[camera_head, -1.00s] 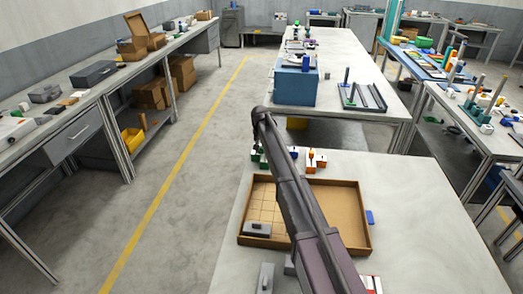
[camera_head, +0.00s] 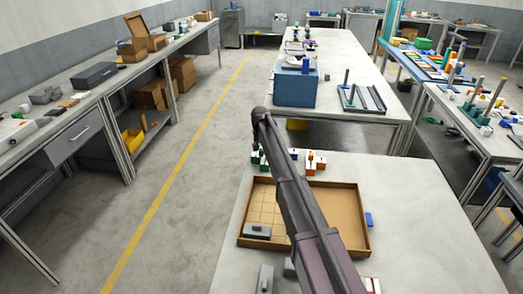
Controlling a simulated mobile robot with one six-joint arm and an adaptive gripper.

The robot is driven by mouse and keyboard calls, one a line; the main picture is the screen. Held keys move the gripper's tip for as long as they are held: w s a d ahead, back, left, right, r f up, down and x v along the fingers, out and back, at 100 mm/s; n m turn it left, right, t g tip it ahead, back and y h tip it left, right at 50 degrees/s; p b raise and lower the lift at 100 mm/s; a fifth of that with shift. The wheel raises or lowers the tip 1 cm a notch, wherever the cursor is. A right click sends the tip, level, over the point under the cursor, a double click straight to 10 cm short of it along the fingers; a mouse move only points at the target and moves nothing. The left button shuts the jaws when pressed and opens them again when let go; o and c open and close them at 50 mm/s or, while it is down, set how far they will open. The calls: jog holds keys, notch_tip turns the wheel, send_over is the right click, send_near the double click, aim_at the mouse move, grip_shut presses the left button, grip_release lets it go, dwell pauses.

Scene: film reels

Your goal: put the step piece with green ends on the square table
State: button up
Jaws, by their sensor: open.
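A small piece with green and white parts (camera_head: 256,159) stands on the near table, just behind the shallow brown tray. It looks like the step piece with green ends, but it is small and partly hidden by my arm. My arm reaches from the bottom of the view up and over the tray. My gripper (camera_head: 255,147) hangs down from the arm's far end, just above or beside the green piece. Only a dark sliver of it shows, its fingers are not clear, and I see nothing held. Which table is the square one, I cannot tell.
The brown tray (camera_head: 345,182) holds a grey block (camera_head: 257,230). An orange-and-white piece (camera_head: 316,162) and a blue one (camera_head: 294,154) stand behind it. A blue box (camera_head: 296,88) stands on the table beyond. The floor aisle at left is clear.

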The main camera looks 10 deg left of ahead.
aim_at(261, 157)
notch_tip(261, 157, up, 11)
jog(key=s+p, duration=0.1)
jog(key=p, duration=0.9)
jog(key=shift+s, duration=0.2)
dwell(0.6)
jog(key=s+d, duration=0.9)
jog(key=s, duration=0.4)
jog(key=s+d+g, duration=0.1)
jog(key=s+d, duration=0.8)
jog(key=s, duration=0.4)
jog(key=s+d, duration=1)
jog(key=s, duration=0.4)
